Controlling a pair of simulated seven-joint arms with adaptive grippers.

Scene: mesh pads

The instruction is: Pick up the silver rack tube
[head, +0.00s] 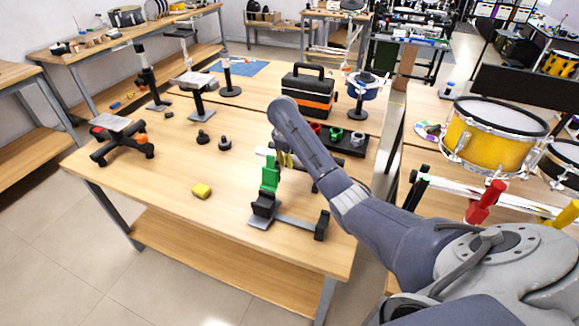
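The silver rack tube (357,138) is a small grey cylinder at the right end of a low black rack (346,147), near the table's right side. A green tube (336,133) and a red tube (315,128) stand in the same rack to its left. My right arm comes in from the lower right and crosses the table in front of the rack's left part. I cannot make out its gripper. My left arm and gripper are not in view.
A green and black clamp-like stand (268,187) is at the table's front. A black and orange toolbox (306,93) and a blue spool on a stand (363,88) are behind the rack.

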